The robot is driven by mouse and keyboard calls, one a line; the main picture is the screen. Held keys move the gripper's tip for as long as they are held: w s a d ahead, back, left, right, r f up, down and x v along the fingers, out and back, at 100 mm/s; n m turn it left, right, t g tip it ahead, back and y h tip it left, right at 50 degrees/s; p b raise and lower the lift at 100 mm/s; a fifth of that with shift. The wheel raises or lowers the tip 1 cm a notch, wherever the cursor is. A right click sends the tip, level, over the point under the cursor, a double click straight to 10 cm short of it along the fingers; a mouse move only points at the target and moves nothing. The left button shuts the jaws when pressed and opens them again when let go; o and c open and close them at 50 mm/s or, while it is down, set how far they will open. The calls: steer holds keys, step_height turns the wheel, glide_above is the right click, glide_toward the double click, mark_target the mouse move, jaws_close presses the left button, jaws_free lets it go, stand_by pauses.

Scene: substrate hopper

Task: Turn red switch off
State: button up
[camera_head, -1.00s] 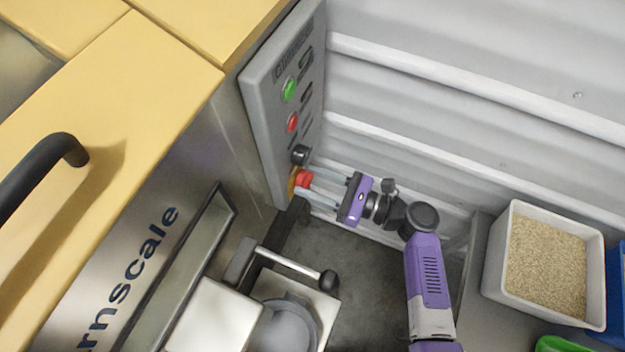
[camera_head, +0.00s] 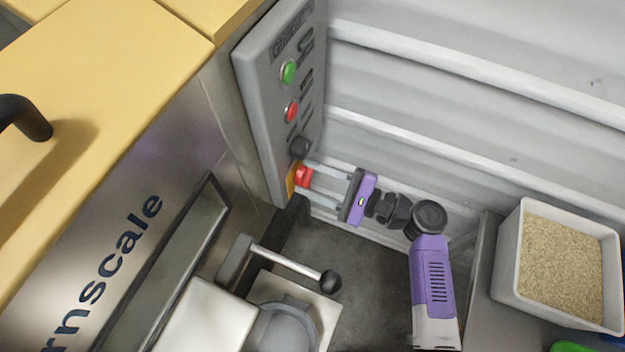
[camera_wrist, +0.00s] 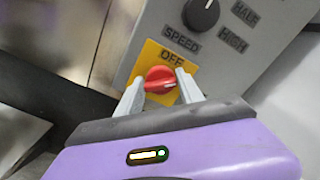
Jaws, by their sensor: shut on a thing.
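The red switch (camera_wrist: 160,80) is a rotary knob on a yellow plate (camera_wrist: 150,57) marked OFF, low on the grey control panel (camera_head: 252,88). In the head view the switch (camera_head: 303,176) is at the panel's lower end. My gripper (camera_wrist: 160,88) is shut on the switch, with one finger on each side of it in the wrist view. The knob's pale pointer mark lies toward the right finger, not at the OFF word above it. In the head view my purple gripper body reaches the panel from the right.
A black speed knob (camera_head: 300,147), a red button (camera_head: 291,110) and a green button (camera_head: 288,72) sit above the switch. A lever with a black ball (camera_head: 330,281) is below. A box of grain (camera_head: 508,262) stands at right, beside the ribbed wall.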

steer(key=shift+f+n+b, duration=0.15)
steer(key=shift+n+b, duration=1.7)
steer(key=shift+n, duration=0.6)
steer(key=shift+f+n+b, duration=0.15)
steer(key=shift+n+b, duration=1.7)
steer(key=shift+n, duration=0.6)
steer(key=o, duration=1.4)
steer(key=shift+r, duration=0.1)
steer(key=shift+s+d, duration=0.1)
steer(key=v, duration=0.7)
steer(key=shift+d, duration=0.3)
steer(key=shift+s, duration=0.1)
